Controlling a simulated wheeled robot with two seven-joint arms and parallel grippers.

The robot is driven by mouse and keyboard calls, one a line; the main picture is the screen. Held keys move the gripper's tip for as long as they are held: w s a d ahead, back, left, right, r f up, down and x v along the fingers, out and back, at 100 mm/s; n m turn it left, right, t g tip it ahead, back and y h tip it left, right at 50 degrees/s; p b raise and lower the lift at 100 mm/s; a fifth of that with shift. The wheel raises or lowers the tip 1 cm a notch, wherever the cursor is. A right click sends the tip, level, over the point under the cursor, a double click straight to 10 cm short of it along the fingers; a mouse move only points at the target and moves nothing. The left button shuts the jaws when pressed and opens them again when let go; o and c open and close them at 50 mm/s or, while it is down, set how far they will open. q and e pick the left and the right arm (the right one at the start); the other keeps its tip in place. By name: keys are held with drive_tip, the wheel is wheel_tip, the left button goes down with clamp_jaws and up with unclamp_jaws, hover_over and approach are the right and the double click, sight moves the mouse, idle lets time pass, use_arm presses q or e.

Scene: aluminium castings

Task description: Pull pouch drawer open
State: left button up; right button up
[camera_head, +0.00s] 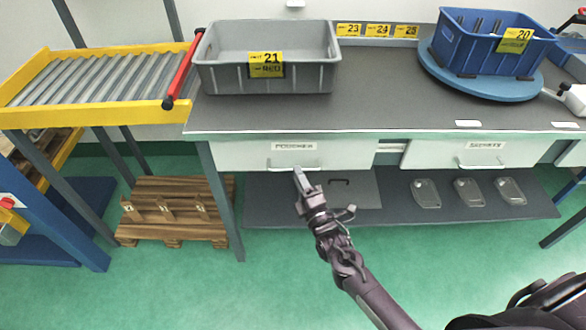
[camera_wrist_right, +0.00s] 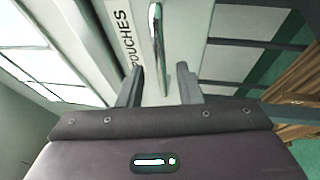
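The pouch drawer (camera_head: 345,156) is the left drawer under the grey worktop, with a white front and a label reading POUCHES. Its front looks flush under the worktop. In the wrist view its label (camera_wrist_right: 126,35) and slim bar handle (camera_wrist_right: 156,35) show close up. My right gripper (camera_head: 300,174) is at the handle in the head view, hiding part of it. In the wrist view my right gripper (camera_wrist_right: 160,86) has its two fingers apart, with the handle's lower end between or just beyond the tips; contact cannot be told. My left gripper is not in view.
A second drawer (camera_head: 483,155) sits to the right. A grey bin (camera_head: 215,78) and a blue bin (camera_head: 468,52) on a turntable (camera_head: 432,69) stand on the worktop. A lower shelf (camera_head: 395,205) holds clear shells. Green floor is open in front.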

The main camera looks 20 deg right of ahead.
drive_tip(key=shift+x, duration=1.7)
drive_tip(key=shift+c, duration=0.3)
clamp_jaws()
drive_tip(key=shift+f, duration=0.1)
